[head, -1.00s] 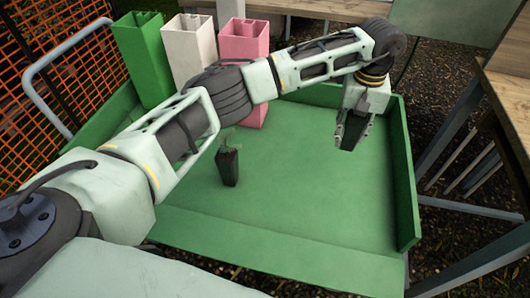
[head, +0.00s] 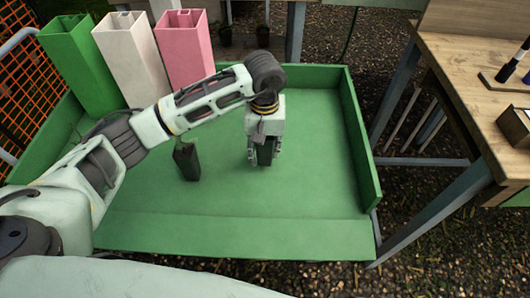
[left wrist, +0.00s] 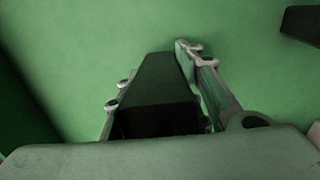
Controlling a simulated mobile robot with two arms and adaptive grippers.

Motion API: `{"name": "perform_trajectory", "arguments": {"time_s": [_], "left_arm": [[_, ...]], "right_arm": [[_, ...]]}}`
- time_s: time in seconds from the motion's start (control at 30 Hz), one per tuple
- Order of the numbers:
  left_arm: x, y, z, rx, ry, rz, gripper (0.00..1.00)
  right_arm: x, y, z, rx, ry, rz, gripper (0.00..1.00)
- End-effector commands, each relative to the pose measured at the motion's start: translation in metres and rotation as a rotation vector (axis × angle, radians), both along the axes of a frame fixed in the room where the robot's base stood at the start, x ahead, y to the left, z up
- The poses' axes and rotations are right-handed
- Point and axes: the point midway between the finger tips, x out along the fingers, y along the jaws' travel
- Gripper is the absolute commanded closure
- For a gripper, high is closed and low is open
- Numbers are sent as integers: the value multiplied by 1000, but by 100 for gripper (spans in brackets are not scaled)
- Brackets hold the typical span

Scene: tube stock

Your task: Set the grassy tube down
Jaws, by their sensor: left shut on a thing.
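My left gripper (head: 264,158) is shut on a dark, tapering tube (head: 265,150), held upright over the green tray (head: 310,195). In the left wrist view the held tube (left wrist: 158,80) sits between the two fingers, with green tray floor behind it. I cannot tell whether its lower end touches the tray floor. Its top is hidden by the gripper, so I see no grass on it. Another dark tube (head: 187,160) with a small plant stands on the tray to the left of the gripper. My right gripper is not in view.
Tall square containers, green (head: 82,68), white (head: 133,60) and pink (head: 185,50), stand at the tray's back left. A wooden table (head: 465,85) stands to the right. The tray's front floor is clear.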

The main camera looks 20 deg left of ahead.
Motion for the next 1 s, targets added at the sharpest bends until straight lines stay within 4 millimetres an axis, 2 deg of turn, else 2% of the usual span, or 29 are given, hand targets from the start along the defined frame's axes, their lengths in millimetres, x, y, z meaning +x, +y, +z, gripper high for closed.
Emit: {"name": "perform_trajectory", "arguments": {"time_s": [0.1, 0.17, 0.63, 0.67, 0.87, 1.0], "left_arm": [[-1, -1, -19, -2, 4, 0, 97], [0, -1, -23, -2, 2, 0, 97], [0, 0, -25, -1, 0, -1, 97], [0, 0, -25, 0, 0, -1, 65], [0, 0, -25, 0, 1, -1, 48], [0, 0, -25, 0, 1, -1, 47]], "right_arm": [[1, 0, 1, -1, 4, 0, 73], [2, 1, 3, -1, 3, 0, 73], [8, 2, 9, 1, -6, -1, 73], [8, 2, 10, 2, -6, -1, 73], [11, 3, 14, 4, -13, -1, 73], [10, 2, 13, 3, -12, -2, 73]]}}
